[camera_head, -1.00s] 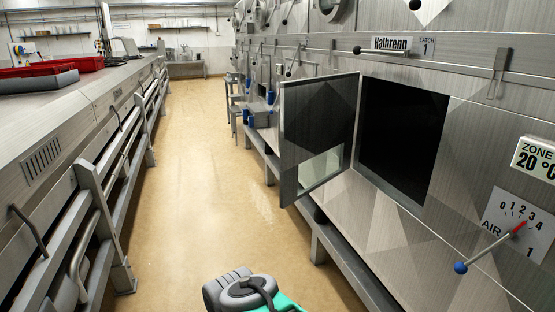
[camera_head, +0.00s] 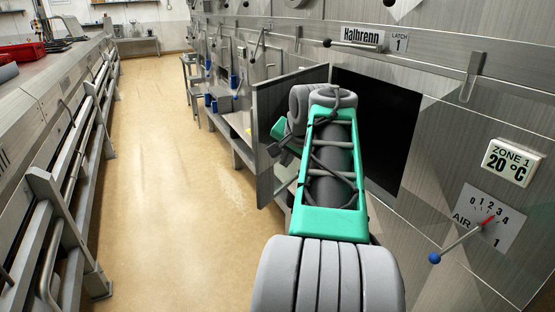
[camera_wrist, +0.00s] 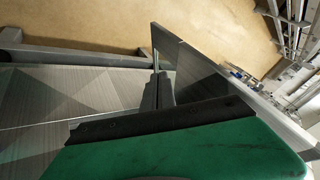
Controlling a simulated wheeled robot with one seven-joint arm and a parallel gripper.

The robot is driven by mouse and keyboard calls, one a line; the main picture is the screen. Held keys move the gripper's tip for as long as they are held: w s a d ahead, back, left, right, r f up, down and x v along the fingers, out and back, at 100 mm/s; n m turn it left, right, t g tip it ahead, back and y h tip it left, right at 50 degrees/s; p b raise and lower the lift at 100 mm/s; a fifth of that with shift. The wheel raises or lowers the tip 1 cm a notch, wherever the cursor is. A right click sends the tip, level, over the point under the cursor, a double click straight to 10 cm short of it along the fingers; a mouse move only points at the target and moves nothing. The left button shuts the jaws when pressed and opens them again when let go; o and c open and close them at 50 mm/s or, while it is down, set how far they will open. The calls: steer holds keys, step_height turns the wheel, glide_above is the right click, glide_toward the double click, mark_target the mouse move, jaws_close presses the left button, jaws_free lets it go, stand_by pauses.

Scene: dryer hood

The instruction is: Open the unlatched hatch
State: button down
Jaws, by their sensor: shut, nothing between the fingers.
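The hatch (camera_head: 268,100) is a grey metal door standing swung out from the machine front, to the left of its dark square opening (camera_head: 388,130). My arm covers much of the door and part of the opening in the head view. My gripper (camera_head: 283,150) is at the door, partly hidden by my arm. In the wrist view the hatch (camera_wrist: 205,78) runs away to the right, and my gripper (camera_wrist: 160,88) is shut and empty with its fingertips close to the door's inner side. I cannot tell whether they touch it.
A latch lever (camera_head: 345,44) sits above the opening. An air lever with a blue knob (camera_head: 434,258) sticks out at the lower right, below a zone sign (camera_head: 511,163). A railed counter (camera_head: 60,190) lines the left. The aisle floor (camera_head: 160,150) is clear.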

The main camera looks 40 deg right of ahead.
glide_toward(267, 173)
step_height(267, 173, down, 3)
steer(key=s+d, duration=0.2)
steer(key=shift+w+a+f+p, duration=0.15)
steer(key=shift+w+p, duration=0.1)
steer(key=shift+w, duration=0.5)
steer(key=shift+w+a+f+p, duration=0.15)
steer(key=shift+w+p, duration=0.15)
steer(key=shift+w, duration=0.45)
steer(key=shift+w+f+p, duration=0.15)
steer(key=shift+w+p, duration=0.1)
steer(key=shift+w, duration=0.5)
